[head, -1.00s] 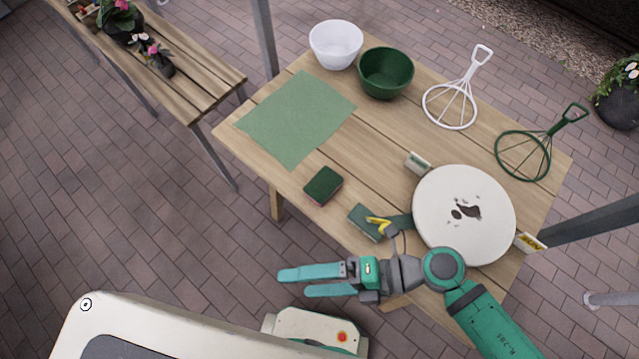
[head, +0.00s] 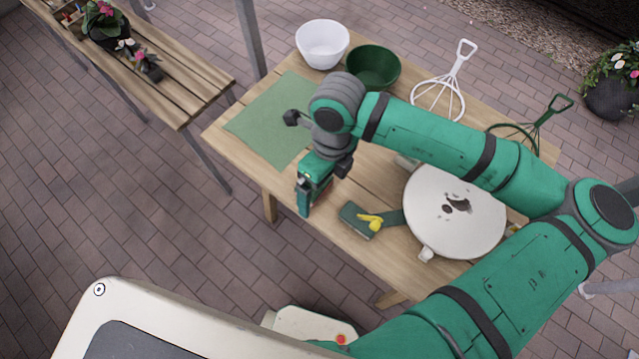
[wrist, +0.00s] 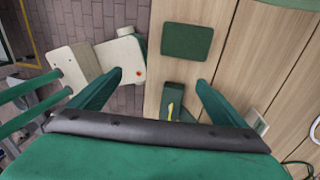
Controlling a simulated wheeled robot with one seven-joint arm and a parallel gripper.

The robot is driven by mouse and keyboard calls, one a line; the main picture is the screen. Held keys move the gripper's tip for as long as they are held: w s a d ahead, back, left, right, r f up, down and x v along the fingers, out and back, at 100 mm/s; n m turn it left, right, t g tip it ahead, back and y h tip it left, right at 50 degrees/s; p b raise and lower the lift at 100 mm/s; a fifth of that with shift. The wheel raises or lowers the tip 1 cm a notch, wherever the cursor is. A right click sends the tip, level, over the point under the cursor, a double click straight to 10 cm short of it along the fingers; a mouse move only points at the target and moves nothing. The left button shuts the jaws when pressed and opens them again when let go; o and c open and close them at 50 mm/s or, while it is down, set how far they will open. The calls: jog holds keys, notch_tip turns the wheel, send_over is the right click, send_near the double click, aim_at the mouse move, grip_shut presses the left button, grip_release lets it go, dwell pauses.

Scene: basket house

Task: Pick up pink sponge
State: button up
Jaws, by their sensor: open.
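The sponge (wrist: 187,41) lies flat on the wooden table, its dark green face up, ahead of my fingers in the wrist view. Its pink side does not show there. In the head view, my arm and gripper cover most or all of it. In the head view, my gripper (head: 304,200) points down over the table's front edge, at the sponge's place. The exact height gap to the sponge cannot be told.
A green block with a yellow piece (head: 358,219) lies right of my gripper, beside a round white disc (head: 440,225). A green mat (head: 262,125), a white bowl (head: 322,44), a green bowl (head: 374,68) and a white wire stand (head: 440,98) are farther back on the table.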

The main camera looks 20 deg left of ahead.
jog(key=w+a+r+t, duration=0.2)
jog(key=w+a, duration=0.1)
jog(key=w, duration=0.1)
send_over(316, 196)
jog(key=w+a, duration=0.1)
jog(key=w, duration=0.2)
jog(key=f, duration=0.6)
jog(key=shift+s+a, duration=0.1)
jog(key=shift+s, duration=0.15)
jog(key=shift+w+a+f, duration=0.1)
jog(key=shift+w+f, duration=0.1)
jog(key=shift+f, duration=1.1)
jog(key=shift+w+a+f, duration=0.1)
jog(key=shift+w+f, duration=0.05)
jog(key=shift+f, duration=1.1)
jog(key=c, duration=1.1)
